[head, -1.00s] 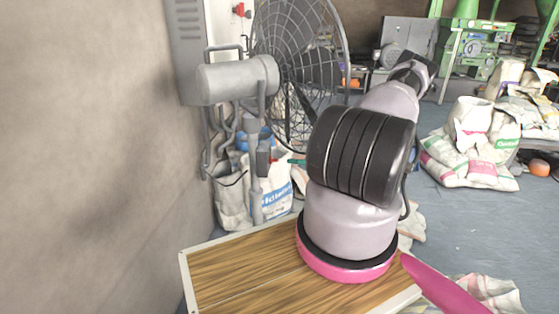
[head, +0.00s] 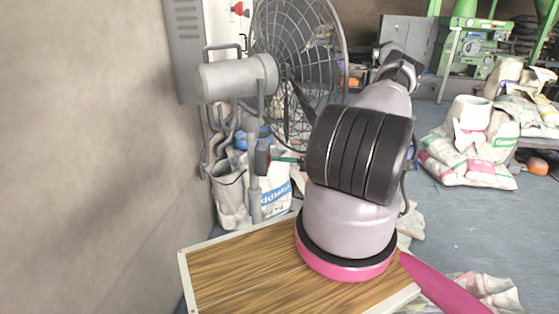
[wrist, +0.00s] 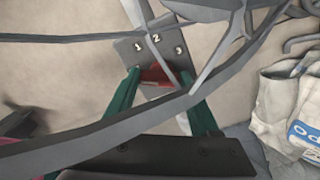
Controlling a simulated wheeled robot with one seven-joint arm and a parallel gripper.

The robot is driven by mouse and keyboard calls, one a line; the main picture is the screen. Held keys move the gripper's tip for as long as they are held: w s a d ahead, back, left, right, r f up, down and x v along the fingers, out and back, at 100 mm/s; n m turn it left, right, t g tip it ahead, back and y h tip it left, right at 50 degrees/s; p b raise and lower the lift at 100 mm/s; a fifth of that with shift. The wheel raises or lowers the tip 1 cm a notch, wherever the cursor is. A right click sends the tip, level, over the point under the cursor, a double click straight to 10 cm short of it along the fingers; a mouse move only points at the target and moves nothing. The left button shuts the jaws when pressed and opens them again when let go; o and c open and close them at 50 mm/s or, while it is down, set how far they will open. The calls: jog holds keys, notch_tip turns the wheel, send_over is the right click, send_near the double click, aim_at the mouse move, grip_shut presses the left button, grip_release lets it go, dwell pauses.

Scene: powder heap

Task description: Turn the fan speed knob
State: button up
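The fan's control box (head: 262,158) is on its upright post in the head view. In the wrist view its grey plate (wrist: 155,45) carries the numbers 1, 2 and 3, with a red knob (wrist: 156,76) below them. My gripper (wrist: 160,75) has green fingers, spread apart, with tips on either side of the knob. Whether they touch it I cannot tell. In the head view my gripper (head: 287,160) is just right of the box, mostly hidden by my arm. The fan's wire cage (head: 300,60) stands above and behind.
Grey cage bars (wrist: 220,72) cross close in front of the wrist camera. A wall (head: 90,150) is at the left. White sacks (head: 272,190) lie behind the post, with more sacks (head: 475,150) at the right. A wooden-topped surface (head: 235,270) is in front.

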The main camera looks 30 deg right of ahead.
jog(key=m, duration=0.3)
jog(key=o, duration=1.4)
jog(key=shift+c, duration=0.2)
jog(key=v, duration=1.1)
